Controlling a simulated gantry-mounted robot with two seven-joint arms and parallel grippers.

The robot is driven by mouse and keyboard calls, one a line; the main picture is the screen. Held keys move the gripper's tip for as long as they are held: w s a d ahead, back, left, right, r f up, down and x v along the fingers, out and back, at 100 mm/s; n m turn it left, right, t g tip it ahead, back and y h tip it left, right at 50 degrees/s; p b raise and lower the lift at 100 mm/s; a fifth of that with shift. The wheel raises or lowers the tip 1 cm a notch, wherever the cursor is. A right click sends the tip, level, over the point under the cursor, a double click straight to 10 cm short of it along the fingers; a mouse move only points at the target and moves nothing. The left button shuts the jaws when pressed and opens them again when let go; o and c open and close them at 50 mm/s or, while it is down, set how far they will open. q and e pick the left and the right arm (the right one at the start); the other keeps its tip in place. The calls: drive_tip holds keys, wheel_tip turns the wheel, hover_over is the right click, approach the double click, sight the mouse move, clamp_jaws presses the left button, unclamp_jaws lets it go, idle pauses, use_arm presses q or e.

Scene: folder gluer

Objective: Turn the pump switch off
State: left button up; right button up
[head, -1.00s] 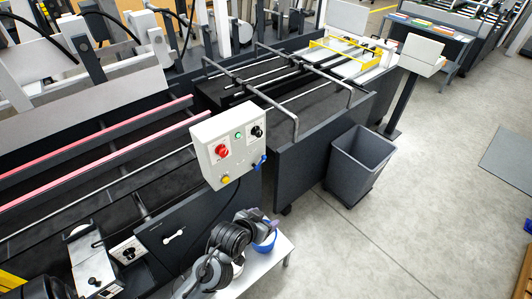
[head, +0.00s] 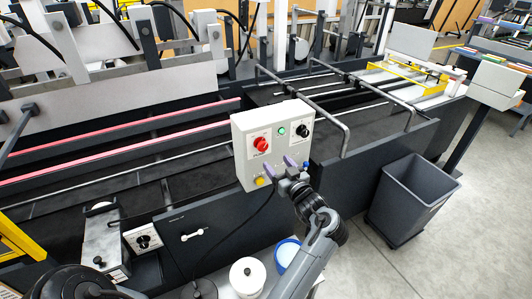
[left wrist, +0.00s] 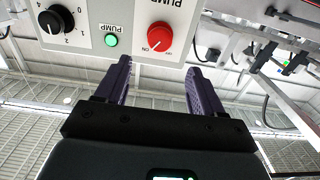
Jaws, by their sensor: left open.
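The pump switch is a red rotary knob (head: 261,143) on a pale control box (head: 243,170). In the left wrist view the red knob (left wrist: 159,37) appears upside down, with PUMP, ON and OFF lettering around it. A green lamp (left wrist: 111,40) labelled PUMP glows beside it. My left gripper (head: 291,164) is in front of the box's lower right, below the knob in the head view. Its purple fingers are open and empty, and in the left wrist view the gripper (left wrist: 160,78) points toward the knob, apart from it. My right gripper is not seen.
A black numbered dial (head: 303,130) and a yellow button (head: 262,181) are on the same box. The machine bed with pink-red rails (head: 120,160) lies behind. A grey bin (head: 412,195) stands at the right. A white lidded pot (head: 247,275) stands below.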

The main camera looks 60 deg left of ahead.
sight(264, 147)
use_arm(q)
drive_tip(key=a, duration=0.6)
drive_tip(key=w+a, duration=0.1)
drive_tip(key=a, duration=0.2)
drive_tip(key=shift+a+p, duration=0.1)
drive_tip(key=shift+p, duration=0.25)
drive_tip(key=c, duration=1)
